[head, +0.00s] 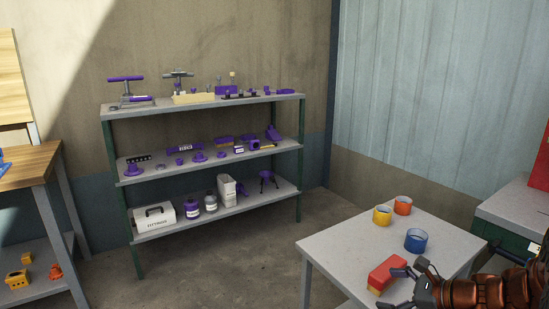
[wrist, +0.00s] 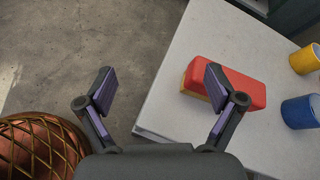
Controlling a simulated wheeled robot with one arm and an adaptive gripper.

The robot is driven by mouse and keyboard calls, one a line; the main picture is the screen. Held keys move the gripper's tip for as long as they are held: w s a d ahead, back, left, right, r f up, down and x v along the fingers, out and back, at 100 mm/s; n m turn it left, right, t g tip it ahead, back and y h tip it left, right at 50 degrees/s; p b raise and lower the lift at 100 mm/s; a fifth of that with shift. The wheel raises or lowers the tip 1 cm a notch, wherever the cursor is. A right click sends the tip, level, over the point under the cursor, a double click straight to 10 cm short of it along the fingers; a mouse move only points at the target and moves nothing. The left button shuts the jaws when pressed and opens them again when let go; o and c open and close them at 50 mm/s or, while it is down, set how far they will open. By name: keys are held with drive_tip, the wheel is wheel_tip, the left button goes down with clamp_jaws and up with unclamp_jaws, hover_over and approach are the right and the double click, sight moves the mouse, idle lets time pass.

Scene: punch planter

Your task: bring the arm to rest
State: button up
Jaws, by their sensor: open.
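My gripper (wrist: 158,88) is open, with nothing between its fingers. In the head view my gripper (head: 413,277) shows at the lower right, over the grey table (head: 335,252). A red and yellow block (head: 387,273) lies on that table by the fingers. In the wrist view the block (wrist: 240,84) is partly covered by the right finger. I cannot tell from these views whether the finger touches it. Part of my arm shows at the lower right of the head view.
A yellow cup (head: 382,216), an orange cup (head: 403,205) and a blue cup (head: 418,241) stand on the grey table. A shelf rack (head: 205,101) with purple items stands against the back wall. A wooden bench (head: 35,165) is at left. The floor between is clear.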

drive_tip(key=s+a+n+g, duration=0.8)
drive_tip(key=s+a+n, duration=0.3)
drive_tip(key=s+a, duration=0.45)
drive_tip(key=s+d+n+g+h, duration=0.4)
drive_tip(key=s+n+h, duration=0.65)
drive_tip(key=s, duration=0.55)
wheel_tip(320, 180, up, 23)
drive_tip(key=n+t+y+p, duration=0.1)
drive_tip(key=n+p, duration=0.1)
drive_tip(key=p, duration=1.8)
drive_tip(key=shift+s+d+p, duration=0.3)
drive_tip(key=shift+p, duration=0.05)
drive_tip(key=shift+f+y, duration=0.1)
drive_tip(key=shift+y, duration=0.15)
drive_tip(key=shift+c, duration=0.2)
